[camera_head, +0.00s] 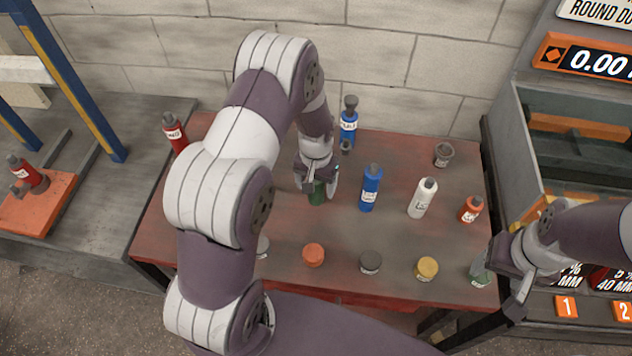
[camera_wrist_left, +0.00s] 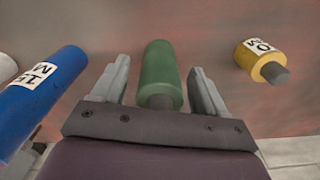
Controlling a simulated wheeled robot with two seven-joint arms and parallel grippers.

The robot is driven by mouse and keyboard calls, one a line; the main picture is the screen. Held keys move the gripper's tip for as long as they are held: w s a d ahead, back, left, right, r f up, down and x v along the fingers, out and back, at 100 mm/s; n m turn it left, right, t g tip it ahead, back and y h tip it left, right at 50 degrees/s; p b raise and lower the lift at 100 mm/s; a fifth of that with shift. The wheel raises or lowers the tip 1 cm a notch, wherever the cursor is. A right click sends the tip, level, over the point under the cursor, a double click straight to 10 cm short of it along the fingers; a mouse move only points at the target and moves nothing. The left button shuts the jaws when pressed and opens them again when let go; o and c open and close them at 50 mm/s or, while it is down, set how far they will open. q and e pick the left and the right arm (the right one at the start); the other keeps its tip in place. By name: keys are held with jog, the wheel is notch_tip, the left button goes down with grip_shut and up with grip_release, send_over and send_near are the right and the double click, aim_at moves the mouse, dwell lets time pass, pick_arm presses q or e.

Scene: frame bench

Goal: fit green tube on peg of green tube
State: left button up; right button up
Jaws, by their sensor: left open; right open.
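The green tube (camera_head: 316,194) stands on the red table, mostly covered by my left gripper (camera_head: 318,186) in the head view. In the left wrist view the green tube (camera_wrist_left: 160,75) lies between the two spread fingers of my left gripper (camera_wrist_left: 160,80), with a gap on each side. The left gripper is open around it. My right gripper (camera_head: 499,288) is open and empty by the table's right front corner. A small greenish piece (camera_head: 480,273) sits next to it, partly hidden; I cannot tell whether it is the green tube's peg.
A blue tube (camera_head: 370,188) and a white tube (camera_head: 423,198) stand right of the left gripper. Another blue tube (camera_head: 348,124) stands behind. A yellow tube (camera_wrist_left: 262,62) shows in the wrist view. Orange (camera_head: 313,255), grey (camera_head: 371,262) and yellow (camera_head: 427,268) round pieces line the front.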

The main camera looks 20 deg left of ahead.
pick_arm(q)
notch_tip(320, 180, up, 13)
jog(key=shift+f+b, duration=0.1)
jog(key=shift+b, duration=0.3)
pick_arm(e)
jog(key=shift+f, duration=0.4)
pick_arm(q)
jog(key=shift+f, duration=0.1)
